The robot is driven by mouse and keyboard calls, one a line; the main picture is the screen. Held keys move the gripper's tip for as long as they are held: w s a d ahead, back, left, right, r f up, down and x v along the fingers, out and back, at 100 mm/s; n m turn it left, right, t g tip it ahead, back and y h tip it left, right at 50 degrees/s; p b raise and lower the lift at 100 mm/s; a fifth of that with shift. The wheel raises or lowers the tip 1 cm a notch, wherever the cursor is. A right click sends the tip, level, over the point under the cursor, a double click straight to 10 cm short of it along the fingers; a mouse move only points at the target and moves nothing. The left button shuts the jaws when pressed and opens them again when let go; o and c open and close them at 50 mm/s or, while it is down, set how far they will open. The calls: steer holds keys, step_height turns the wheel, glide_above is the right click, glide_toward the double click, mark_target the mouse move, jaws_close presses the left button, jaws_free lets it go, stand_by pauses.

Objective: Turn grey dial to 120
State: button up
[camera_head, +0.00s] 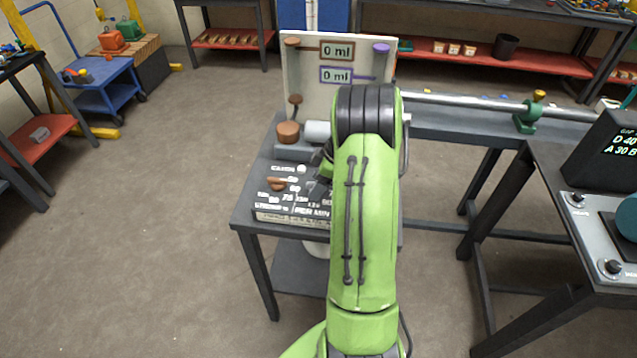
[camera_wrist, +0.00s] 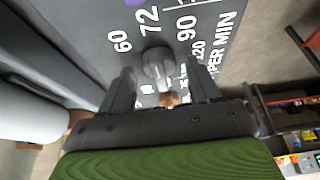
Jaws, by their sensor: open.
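The grey dial (camera_wrist: 156,64) shows in the wrist view on a dark panel (camera_wrist: 100,20) marked 60, 72, 90, 120 and PER MIN. The mark that its pointer faces cannot be made out. My gripper (camera_wrist: 162,72) is open, with one finger on each side of the dial; contact is not clear. In the head view my green arm hides the gripper tips and the grey dial. The panel (camera_head: 264,207) lies on the table's left end there, partly covered by my arm.
A brown dial (camera_head: 276,184) sits on the same panel; a brown knob also shows between my fingers (camera_wrist: 169,99). An upright board (camera_head: 310,82) with two "0 ml" displays stands behind. A long metal rod (camera_head: 465,102) runs right. Open floor lies left.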

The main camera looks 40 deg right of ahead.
steer(key=c, duration=1)
steer(key=shift+m+b, duration=0.35)
steer(key=shift+m, duration=0.05)
steer(key=m+t+h+b, duration=0.1)
steer(key=m+b, duration=0.1)
steer(key=m, duration=0.1)
steer(key=shift+a, duration=0.1)
steer(key=m+h+b, duration=0.1)
steer(key=m, duration=0.1)
steer(key=m+h+b, duration=0.1)
steer(key=m, duration=0.2)
steer(key=shift+a+m+h, duration=0.2)
steer(key=shift+m+h, duration=0.1)
steer(key=m, duration=0.2)
steer(key=m+h+b, duration=0.1)
steer(key=m, duration=0.1)
steer(key=shift+a+h, duration=0.1)
steer(key=shift+h, duration=0.2)
steer(key=shift+m+g+h, duration=0.6)
steer(key=shift+m+g, duration=0.2)
steer(key=shift+m, duration=1.4)
